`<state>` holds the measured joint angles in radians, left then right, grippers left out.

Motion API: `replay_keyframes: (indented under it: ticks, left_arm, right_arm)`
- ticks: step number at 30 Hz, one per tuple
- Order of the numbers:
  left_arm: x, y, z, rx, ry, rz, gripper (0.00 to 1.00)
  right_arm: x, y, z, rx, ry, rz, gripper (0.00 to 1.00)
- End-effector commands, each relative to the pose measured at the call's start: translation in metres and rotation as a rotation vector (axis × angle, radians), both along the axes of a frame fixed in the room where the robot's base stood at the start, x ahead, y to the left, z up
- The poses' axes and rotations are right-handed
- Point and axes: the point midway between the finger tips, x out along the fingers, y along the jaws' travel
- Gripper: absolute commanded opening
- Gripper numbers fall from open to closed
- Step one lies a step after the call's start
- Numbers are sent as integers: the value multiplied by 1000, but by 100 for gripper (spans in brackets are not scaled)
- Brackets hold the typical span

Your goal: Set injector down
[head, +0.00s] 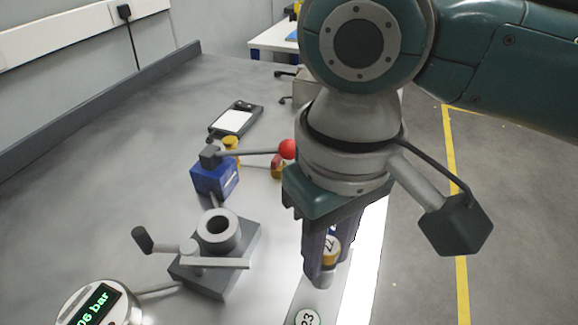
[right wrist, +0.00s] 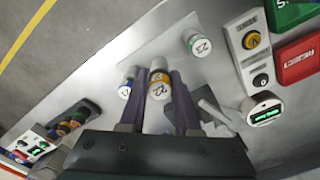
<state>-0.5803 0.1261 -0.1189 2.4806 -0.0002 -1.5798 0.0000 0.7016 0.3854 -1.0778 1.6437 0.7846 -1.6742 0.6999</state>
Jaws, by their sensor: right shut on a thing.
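The injector is a small cylinder with a white label reading 22 and an orange-yellow band (head: 331,246). My right gripper (head: 321,268) is shut on it, with its fingers pointing down near the bench's right edge, beside a bright strip. The injector also shows between the two fingers in the right wrist view (right wrist: 158,86). Its lower end is hard to make out, so I cannot tell whether it touches a surface. A second cylinder labelled 23 (head: 307,318) stands just below the gripper in the head view. My left gripper is not in view.
A grey fixture with a round socket and handle (head: 217,232) stands left of the gripper. Behind it are a blue block (head: 214,180) and a red-knobbed lever (head: 288,149). A pressure gauge (head: 98,303) is at lower left.

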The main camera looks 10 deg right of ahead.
Motion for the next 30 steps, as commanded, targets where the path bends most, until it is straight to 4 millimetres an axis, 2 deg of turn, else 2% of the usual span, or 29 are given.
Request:
replay_keyframes:
  ticks: [3,7,19,20,27,30]
  left_arm:
    - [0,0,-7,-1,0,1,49]
    - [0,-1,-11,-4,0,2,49]
    - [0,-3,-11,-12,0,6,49]
    - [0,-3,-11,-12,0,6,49]
    - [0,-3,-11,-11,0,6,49]
    - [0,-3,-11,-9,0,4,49]
  right_arm:
    - [-1,0,-22,-2,4,0,0]
    - [-1,0,-38,-2,3,1,0]
    - [-1,0,-42,0,1,1,0]
    - [-1,0,-43,0,1,1,32]
    - [-1,0,-42,0,1,1,59]
    - [0,0,-42,0,1,1,61]
